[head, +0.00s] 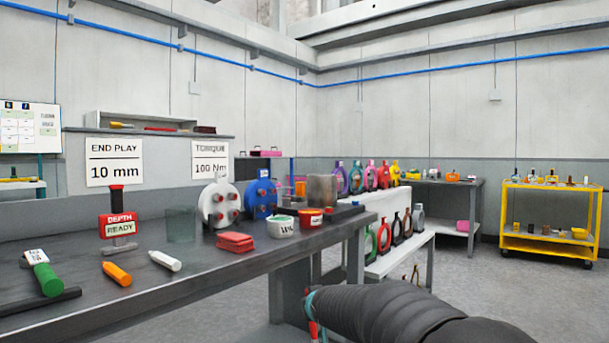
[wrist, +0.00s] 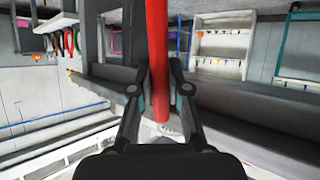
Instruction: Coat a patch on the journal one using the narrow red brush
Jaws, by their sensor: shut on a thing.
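My gripper (wrist: 160,85) is shut on a long red handle, which I take to be the narrow red brush (wrist: 158,40). The handle runs between the two fingers from the top edge to the middle of the wrist view. Bristles cannot be made out. In the head view, my gripper (head: 314,298) is at the bottom centre, in front of the workbench, with a bit of red below it; much of it is hidden by my dark arm. I cannot make out journal one in either view.
A grey workbench (head: 150,280) on the left holds a depth gauge (head: 118,225), a white tub (head: 282,225), a red tub (head: 311,217) and markers.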

